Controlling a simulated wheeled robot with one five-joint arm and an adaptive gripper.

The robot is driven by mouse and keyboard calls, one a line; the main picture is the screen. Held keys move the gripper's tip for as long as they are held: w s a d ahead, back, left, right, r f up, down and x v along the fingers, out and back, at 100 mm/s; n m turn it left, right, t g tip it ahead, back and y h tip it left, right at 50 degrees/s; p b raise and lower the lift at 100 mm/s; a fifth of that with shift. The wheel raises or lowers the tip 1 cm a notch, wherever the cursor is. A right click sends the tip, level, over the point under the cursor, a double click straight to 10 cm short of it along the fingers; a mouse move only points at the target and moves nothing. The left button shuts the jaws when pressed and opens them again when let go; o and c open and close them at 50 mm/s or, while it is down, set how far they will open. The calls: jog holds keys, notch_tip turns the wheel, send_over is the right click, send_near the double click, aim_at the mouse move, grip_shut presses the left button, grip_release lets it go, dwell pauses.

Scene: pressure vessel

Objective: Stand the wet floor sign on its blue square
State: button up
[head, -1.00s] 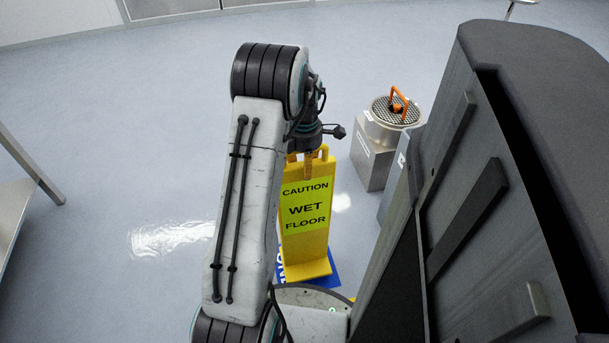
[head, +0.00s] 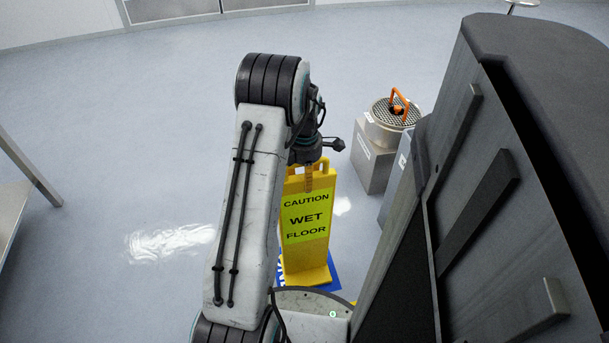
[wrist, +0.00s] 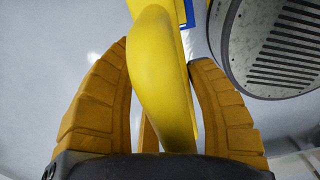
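The yellow wet floor sign (head: 306,228) is upright in the head view, its "CAUTION WET FLOOR" face towards me. Its foot overlaps the blue square (head: 334,279), which shows only at the sides of it. I cannot tell whether the foot touches the floor. My gripper (head: 310,172) is at the top of the sign, with its fingers partly hidden.
A large dark grey cabinet-like body (head: 520,180) fills the right side. A metal box with a round grate and orange handle (head: 396,105) stands behind the sign to the right. A metal table (head: 15,215) is at the left edge. Floor between is clear.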

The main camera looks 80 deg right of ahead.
jog(key=shift+o, duration=0.9)
notch_tip(320, 180, up, 12)
jog(key=p, duration=0.4)
jog(key=shift+r, duration=0.15)
